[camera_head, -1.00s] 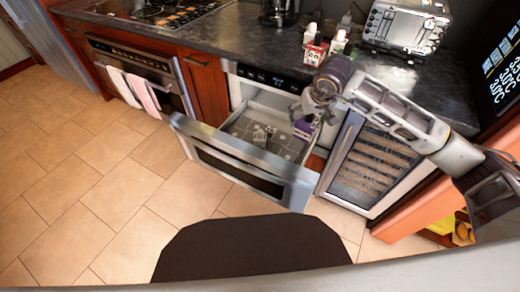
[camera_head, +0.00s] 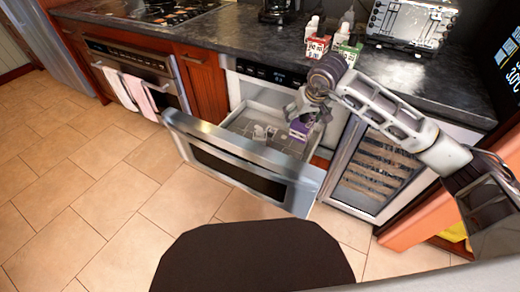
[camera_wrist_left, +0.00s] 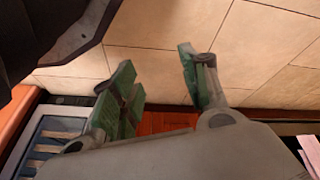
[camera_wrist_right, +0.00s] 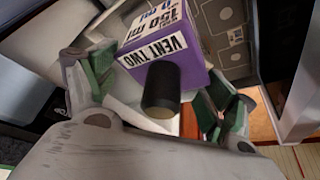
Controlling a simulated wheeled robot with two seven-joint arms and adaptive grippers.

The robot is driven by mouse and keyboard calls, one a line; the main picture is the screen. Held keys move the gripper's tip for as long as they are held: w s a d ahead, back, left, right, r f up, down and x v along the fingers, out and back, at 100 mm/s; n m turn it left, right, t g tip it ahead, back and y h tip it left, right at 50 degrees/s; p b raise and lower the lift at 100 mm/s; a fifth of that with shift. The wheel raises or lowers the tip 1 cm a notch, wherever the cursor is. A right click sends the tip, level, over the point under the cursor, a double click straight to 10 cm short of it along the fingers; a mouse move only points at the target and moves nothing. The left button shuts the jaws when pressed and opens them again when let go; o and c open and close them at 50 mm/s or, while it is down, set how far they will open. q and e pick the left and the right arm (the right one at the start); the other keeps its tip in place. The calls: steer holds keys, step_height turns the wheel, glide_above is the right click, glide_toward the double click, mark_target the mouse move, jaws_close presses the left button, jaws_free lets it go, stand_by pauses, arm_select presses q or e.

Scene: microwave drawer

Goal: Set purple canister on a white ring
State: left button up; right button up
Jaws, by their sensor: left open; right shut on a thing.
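The purple canister (camera_head: 300,128) is boxy, with white "VENT TWO" labels and a dark round cap. My right gripper (camera_head: 305,108) holds it over the right part of the open drawer. In the right wrist view the canister (camera_wrist_right: 190,62) is tilted, its cap toward the camera, between the green-padded fingers; the exact contact is partly hidden. Pale rings (camera_wrist_right: 225,14) show on the grey drawer floor beyond it. My left gripper (camera_wrist_left: 158,75) is open and empty, with tiled floor beyond it; it is outside the head view.
The steel drawer front (camera_head: 240,165) stands pulled out. Small white objects (camera_head: 263,132) are in the drawer. Red (camera_head: 317,46) and green (camera_head: 347,48) cartons stand on the dark counter behind. A glass-fronted cooler (camera_head: 375,170) is to the drawer's right.

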mark_target(297, 121)
steer(key=shift+b+x, duration=1)
steer(key=f+b, duration=0.1)
steer(key=w+b, duration=0.1)
steer(key=shift+a+f+b, duration=0.3)
steer(key=shift+a+f, duration=0.05)
arm_select(q)
step_height(297, 121, up, 10)
steer(key=w+d+h+b, duration=0.1)
steer(key=d+b, duration=0.1)
steer(key=b, duration=0.1)
steer(key=shift+w+d+r+t, duration=0.15)
steer(key=shift+w+d+t, duration=0.1)
steer(key=shift+d+t, duration=0.15)
arm_select(e)
steer(key=shift+w+a+f+n, duration=0.2)
steer(key=shift+w+f, duration=0.15)
steer(key=shift+f, duration=0.25)
steer(key=shift+w+a+f+n, duration=0.2)
steer(key=shift+w+f, duration=0.15)
steer(key=shift+f, duration=0.25)
steer(key=shift+f, duration=0.1)
